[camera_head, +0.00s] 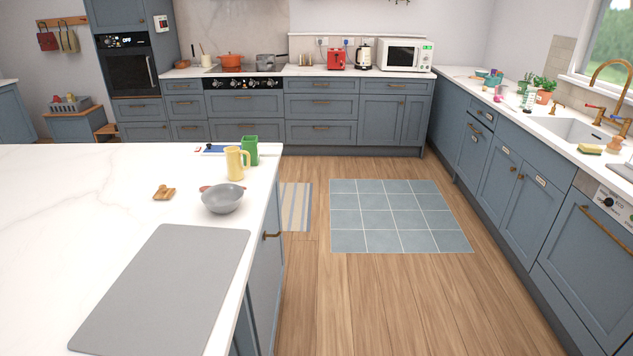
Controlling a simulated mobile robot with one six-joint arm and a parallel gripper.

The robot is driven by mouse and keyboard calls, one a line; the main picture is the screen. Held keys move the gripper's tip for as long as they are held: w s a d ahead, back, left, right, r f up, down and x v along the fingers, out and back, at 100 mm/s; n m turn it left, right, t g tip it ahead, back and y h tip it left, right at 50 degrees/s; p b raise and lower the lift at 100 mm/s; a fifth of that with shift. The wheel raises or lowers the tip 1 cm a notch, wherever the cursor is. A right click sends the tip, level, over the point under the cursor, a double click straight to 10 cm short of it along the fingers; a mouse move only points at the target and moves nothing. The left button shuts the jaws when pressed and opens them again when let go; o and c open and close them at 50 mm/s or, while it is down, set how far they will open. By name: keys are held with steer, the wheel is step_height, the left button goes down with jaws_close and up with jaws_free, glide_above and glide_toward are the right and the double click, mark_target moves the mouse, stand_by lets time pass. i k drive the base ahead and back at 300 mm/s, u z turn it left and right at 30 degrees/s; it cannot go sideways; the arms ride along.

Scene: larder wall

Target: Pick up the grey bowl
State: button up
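The grey bowl (223,199) sits upright on the white island countertop (80,200), near its right edge. It looks empty. A reddish thing partly hidden behind it shows at its rim. My gripper does not show in this view.
A grey mat (165,290) lies in front of the bowl.

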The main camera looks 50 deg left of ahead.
mark_target(222, 199)
steer(key=u, duration=1.75)
steer(key=i, duration=1.65)
steer(key=u, duration=2.25)
